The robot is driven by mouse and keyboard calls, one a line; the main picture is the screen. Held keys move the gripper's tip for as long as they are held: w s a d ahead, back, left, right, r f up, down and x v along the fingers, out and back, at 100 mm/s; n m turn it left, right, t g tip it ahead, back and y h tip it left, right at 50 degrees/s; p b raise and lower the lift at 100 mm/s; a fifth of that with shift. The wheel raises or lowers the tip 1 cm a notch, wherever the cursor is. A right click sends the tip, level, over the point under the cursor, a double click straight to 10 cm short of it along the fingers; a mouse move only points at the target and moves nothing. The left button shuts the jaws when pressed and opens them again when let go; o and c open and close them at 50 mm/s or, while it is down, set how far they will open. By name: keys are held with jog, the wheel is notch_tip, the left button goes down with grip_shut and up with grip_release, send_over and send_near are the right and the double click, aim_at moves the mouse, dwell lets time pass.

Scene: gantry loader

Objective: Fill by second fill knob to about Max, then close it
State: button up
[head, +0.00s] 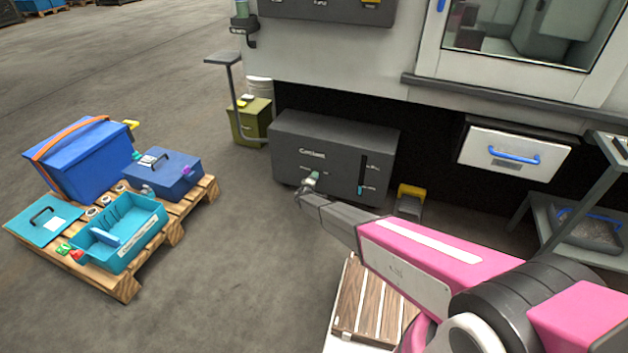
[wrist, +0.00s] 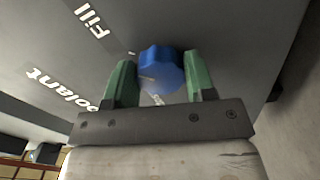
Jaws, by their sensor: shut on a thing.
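The dark grey coolant tank (head: 325,135) stands on the floor under the machine. Its front carries a lettered label and, at the right, a dark upright level gauge (head: 363,170). A small cyan patch shows low in the gauge, near the lower of two marks too small to read. My gripper (head: 313,178) is at the tank's front, below the label. In the wrist view, a blue fill knob (wrist: 161,70) sits between the two green fingers of my gripper (wrist: 155,85), which are shut on it. "Fill" is printed beside it. The head view hides the knob behind my gripper.
A pallet (head: 128,285) at left holds a blue box (head: 85,165) and a teal tray (head: 125,250). An olive container (head: 250,122) stands left of the tank, a yellow-topped pedal (head: 410,200) right of it. A slatted platform (head: 365,305) lies below my arm.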

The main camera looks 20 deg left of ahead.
jog(key=shift+s, duration=0.1)
jog(key=o, duration=0.9)
jog(key=shift+o, duration=0.2)
jog(key=s, duration=1)
jog(key=shift+s+a, duration=0.35)
jog(key=shift+a, duration=0.05)
dwell(5.4)
